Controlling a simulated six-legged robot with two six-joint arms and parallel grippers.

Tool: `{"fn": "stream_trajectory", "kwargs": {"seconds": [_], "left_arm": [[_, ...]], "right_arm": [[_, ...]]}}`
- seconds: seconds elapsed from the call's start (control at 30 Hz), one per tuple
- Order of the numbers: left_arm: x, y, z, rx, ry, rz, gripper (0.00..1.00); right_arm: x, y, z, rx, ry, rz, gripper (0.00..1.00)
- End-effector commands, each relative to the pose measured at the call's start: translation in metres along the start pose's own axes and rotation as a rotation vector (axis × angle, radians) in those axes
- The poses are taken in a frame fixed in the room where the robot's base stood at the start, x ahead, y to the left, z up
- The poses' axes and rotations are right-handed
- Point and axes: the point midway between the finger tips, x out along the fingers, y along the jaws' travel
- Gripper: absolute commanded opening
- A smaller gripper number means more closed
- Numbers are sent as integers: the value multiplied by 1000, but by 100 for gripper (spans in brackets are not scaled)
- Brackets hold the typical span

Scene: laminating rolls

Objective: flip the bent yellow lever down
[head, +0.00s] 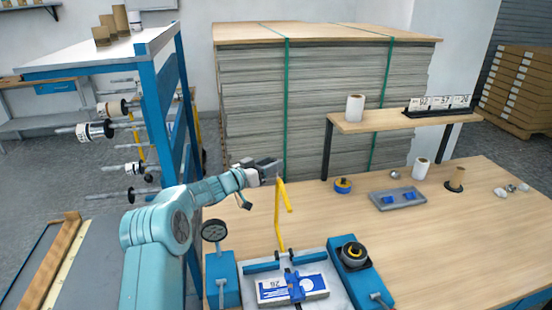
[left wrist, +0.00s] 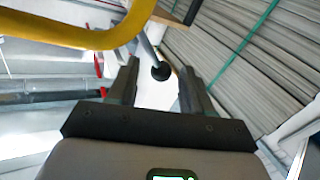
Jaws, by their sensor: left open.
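The bent yellow lever (head: 279,222) stands up from the fixture at the table's near edge, with its bent end at the top. In the left wrist view the yellow lever (left wrist: 75,36) crosses the upper left, in front of and outside the fingers. My left gripper (head: 277,165) is open, at the height of the lever's top and close beside it. In the left wrist view my left gripper (left wrist: 159,68) has its two fingers apart, with nothing held between them. Whether it touches the lever, I cannot tell. My right gripper is not in view.
The fixture has blue blocks (head: 222,278) and a white-and-blue pack (head: 290,288). A wooden shelf (head: 385,121), a grey tray (head: 385,204) and a white roll (head: 420,168) are farther back. The table's right front is clear.

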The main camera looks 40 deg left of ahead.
Motion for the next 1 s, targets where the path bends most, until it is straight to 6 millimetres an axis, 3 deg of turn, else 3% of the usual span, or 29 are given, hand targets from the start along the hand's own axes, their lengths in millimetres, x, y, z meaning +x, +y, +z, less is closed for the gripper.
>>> {"fn": "stream_trajectory", "kwargs": {"seconds": [0.2, 0.47, 0.5, 0.63, 0.67, 0.87, 1.0], "left_arm": [[21, 0, 0, 0, 0, 0, 50], [25, 0, 0, 0, 0, -2, 50], [25, 0, 0, -1, 0, -2, 47], [25, 0, 0, -1, 0, -2, 4], [25, 0, 0, -1, 0, -2, 0], [24, 1, 1, 4, 2, -2, 0], [20, 8, 2, 28, 14, 1, 0]], "right_arm": [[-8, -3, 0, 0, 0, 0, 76], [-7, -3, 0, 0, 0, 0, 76], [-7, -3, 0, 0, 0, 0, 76], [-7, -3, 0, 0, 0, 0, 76], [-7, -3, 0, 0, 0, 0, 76], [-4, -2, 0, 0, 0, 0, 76], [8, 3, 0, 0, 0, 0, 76]]}}
